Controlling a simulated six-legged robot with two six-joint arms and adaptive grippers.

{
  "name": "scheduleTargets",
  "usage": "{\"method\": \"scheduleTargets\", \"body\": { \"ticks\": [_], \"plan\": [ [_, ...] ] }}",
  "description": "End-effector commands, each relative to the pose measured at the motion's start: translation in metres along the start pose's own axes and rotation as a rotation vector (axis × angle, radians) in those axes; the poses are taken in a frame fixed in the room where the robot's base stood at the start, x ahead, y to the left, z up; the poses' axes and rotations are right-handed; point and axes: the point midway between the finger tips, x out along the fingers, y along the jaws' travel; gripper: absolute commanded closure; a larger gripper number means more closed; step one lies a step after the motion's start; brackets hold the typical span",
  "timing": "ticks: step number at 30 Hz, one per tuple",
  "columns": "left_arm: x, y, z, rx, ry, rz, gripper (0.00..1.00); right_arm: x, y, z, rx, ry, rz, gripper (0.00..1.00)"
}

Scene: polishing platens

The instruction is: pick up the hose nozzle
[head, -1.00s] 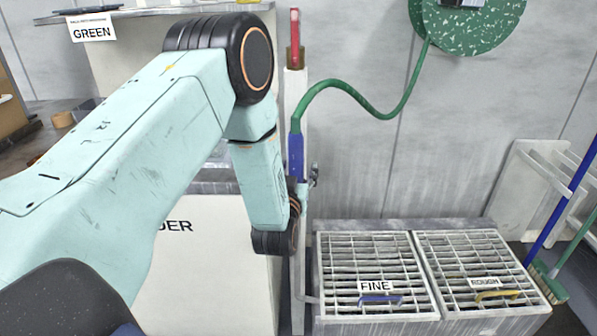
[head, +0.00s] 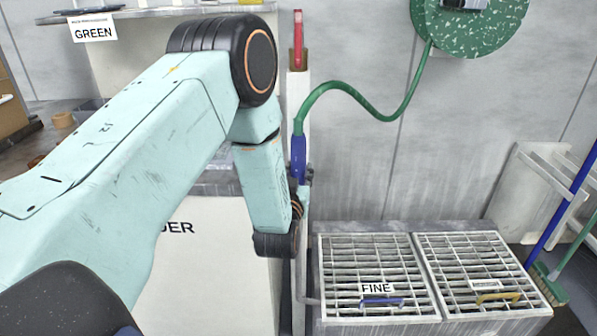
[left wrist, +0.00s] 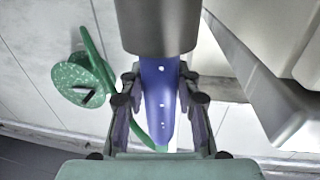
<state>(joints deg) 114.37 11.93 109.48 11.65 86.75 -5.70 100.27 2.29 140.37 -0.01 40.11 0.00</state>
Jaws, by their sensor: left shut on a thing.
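The hose nozzle (head: 298,158) is blue and hangs upright at the end of a green hose, in front of a pale post. In the left wrist view the blue nozzle (left wrist: 160,95) lies between the two fingers of my left gripper (left wrist: 160,125), which is shut on it. In the head view my left wrist covers the lower part of the nozzle and most of the gripper. My right gripper is not in view.
The green hose (head: 365,108) runs up to a green speckled reel (head: 470,25) on the wall. Two grated basins, FINE (head: 370,262) and ROUGH (head: 470,258), stand at the lower right.

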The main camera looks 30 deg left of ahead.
Motion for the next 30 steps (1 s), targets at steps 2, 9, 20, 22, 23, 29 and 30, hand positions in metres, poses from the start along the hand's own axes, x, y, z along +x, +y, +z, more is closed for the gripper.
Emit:
{"method": "scheduleTargets", "body": {
  "ticks": [2,9,20,22,23,29,30],
  "plan": [
    [0.0,0.0,0.001,0.0,-0.002,0.001,1.0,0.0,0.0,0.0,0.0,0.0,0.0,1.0],
    [-0.001,0.0,0.0,0.0,-0.003,0.001,1.0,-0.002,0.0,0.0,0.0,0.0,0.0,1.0],
    [-0.004,0.001,-0.027,-0.001,0.0,0.001,1.0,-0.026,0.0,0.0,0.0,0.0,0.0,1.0],
    [-0.004,0.001,-0.034,0.0,0.0,0.001,1.0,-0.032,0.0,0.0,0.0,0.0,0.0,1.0],
    [-0.004,0.001,-0.037,0.0,0.0,0.001,1.0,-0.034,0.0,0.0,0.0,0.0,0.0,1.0],
    [-0.004,0.001,-0.057,-0.001,0.0,0.001,1.0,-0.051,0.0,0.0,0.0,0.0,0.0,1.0],
    [-0.004,0.001,-0.061,-0.001,0.0,0.001,1.0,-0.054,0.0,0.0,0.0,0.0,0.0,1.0]
  ]
}}
